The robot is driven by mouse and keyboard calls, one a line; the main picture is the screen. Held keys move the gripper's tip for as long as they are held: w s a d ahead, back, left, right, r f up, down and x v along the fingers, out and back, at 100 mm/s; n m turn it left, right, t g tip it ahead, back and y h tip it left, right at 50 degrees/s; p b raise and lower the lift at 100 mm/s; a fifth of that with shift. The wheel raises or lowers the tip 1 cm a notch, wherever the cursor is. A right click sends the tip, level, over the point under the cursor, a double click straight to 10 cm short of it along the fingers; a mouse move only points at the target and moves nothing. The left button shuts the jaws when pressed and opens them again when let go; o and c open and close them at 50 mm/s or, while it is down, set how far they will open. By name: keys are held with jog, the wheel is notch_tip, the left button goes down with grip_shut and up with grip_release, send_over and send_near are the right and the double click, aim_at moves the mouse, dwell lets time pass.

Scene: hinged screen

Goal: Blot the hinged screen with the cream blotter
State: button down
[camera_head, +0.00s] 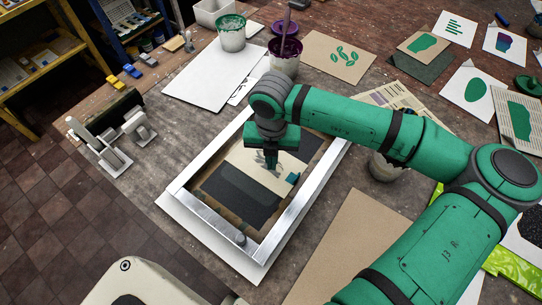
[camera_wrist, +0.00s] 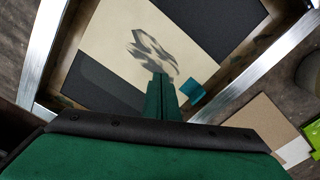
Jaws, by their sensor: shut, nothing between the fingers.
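The hinged screen (camera_head: 212,216) lies flat with its silver frame over a white sheet. Its frame bars also show in the wrist view (camera_wrist: 43,50). A cream sheet that looks like the cream blotter (camera_head: 245,161) lies inside the frame between dark panels. In the wrist view the cream blotter (camera_wrist: 113,38) carries grey, shadow-like marks, and a small teal tab (camera_wrist: 205,89) sits at its right edge. My gripper (camera_head: 271,166) points down over the cream sheet, fingers together and empty. The fingertips (camera_wrist: 161,80) are left of the tab. I cannot tell whether they touch the sheet.
A grey hinge clamp (camera_head: 112,142) stands left of the frame. A green-stained bucket (camera_head: 231,36) and a purple-stained bucket (camera_head: 285,54) stand behind it. A grey pot (camera_head: 383,168) is close to the frame's right side, under my arm. Brown card (camera_head: 345,235) lies front right.

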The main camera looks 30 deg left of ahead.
jog(key=shift+s+d, duration=0.15)
jog(key=shift+s, duration=0.15)
jog(key=shift+d, duration=0.15)
jog(key=shift+s+f, duration=0.1)
jog(key=shift+f, duration=0.6)
jog(key=shift+w+f, duration=0.2)
jog(key=shift+f, duration=0.2)
jog(key=shift+s, duration=0.1)
dwell(0.4)
jog(key=shift+f, duration=0.1)
dwell(0.4)
jog(key=shift+s, duration=0.1)
notch_tip(320, 180, up, 2)
jog(key=shift+r, duration=0.1)
jog(key=shift+w+r, duration=0.2)
jog(key=shift+r, duration=2.25)
